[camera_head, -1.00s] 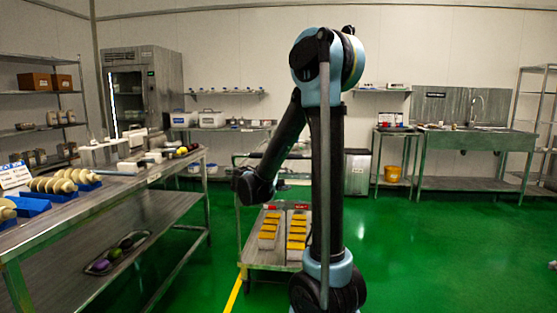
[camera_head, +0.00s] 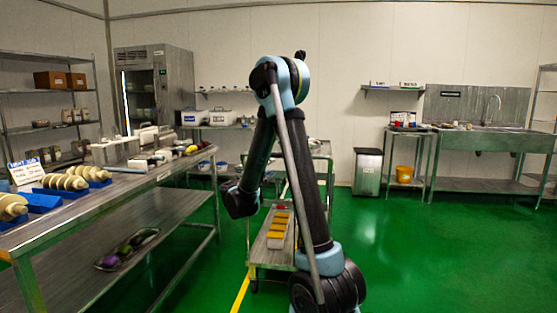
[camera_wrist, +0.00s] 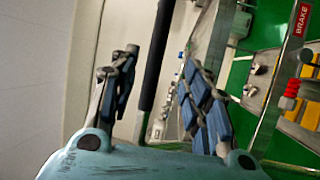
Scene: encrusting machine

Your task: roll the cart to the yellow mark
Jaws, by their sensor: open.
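The metal cart (camera_head: 270,258) stands left of centre, partly hidden behind my arm. It carries yellow-topped boxes (camera_head: 279,228) on its lower shelf. A yellow floor line (camera_head: 241,291) runs by the cart's near left corner. In the wrist view, the cart's post (camera_wrist: 284,70) with a BRAKE label and a red lever (camera_wrist: 291,90) shows at right. My gripper (camera_wrist: 160,88) is open there, its fingers on either side of a black bar (camera_wrist: 157,55), perhaps the cart's handle. Contact cannot be told. In the head view, the fingers cannot be made out.
A long bench (camera_head: 150,182) with cream-coloured rollers stands close at the left. Green floor (camera_head: 440,255) is open at the right.

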